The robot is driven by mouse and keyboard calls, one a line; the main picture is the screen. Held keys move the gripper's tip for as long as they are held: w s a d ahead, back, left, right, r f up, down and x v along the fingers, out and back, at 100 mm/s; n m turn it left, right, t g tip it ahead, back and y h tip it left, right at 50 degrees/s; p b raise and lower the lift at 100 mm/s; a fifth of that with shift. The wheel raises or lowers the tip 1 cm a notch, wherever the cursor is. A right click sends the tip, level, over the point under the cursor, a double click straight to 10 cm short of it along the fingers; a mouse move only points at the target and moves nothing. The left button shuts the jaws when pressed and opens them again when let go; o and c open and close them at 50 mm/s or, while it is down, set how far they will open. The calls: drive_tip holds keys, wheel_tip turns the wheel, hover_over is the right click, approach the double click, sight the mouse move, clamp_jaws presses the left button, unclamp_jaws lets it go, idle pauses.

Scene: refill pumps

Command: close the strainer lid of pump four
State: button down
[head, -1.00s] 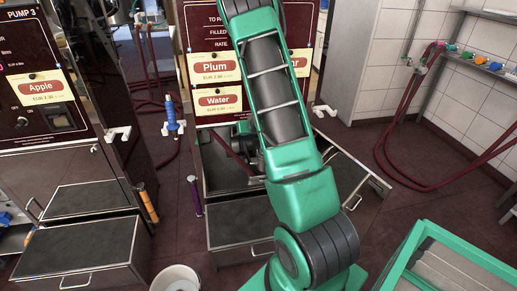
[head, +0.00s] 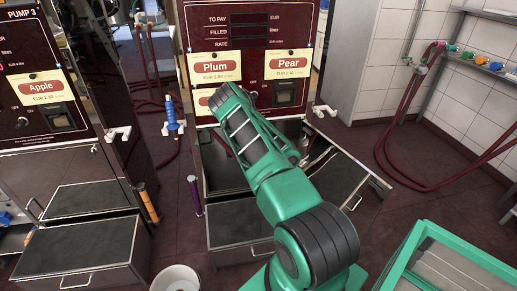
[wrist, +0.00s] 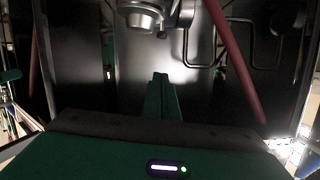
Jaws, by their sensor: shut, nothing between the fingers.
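The pump in front of me (head: 325,60), with Plum and Pear labels, has its lower compartment open; its number is out of view. My arm reaches down into that compartment, and my gripper is hidden there in the head view. In the wrist view my gripper (wrist: 160,80) shows as green fingers closed together, with nothing between them. A round metal fitting (wrist: 140,18), possibly part of the strainer, is at the top of the wrist view, beyond and above the fingertips. I cannot tell its lid or the lid's position.
A red hose (wrist: 232,60) runs down right of my fingers, and a bent dark pipe (wrist: 205,62) lies behind it. An open metal panel (head: 347,180) stands at the compartment's right.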

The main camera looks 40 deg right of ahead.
drive_tip(key=w+d+f, duration=0.4)
drive_tip(key=w+f, duration=0.2)
drive_tip(key=w, duration=0.2)
drive_tip(key=shift+d, duration=0.2)
idle(0.4)
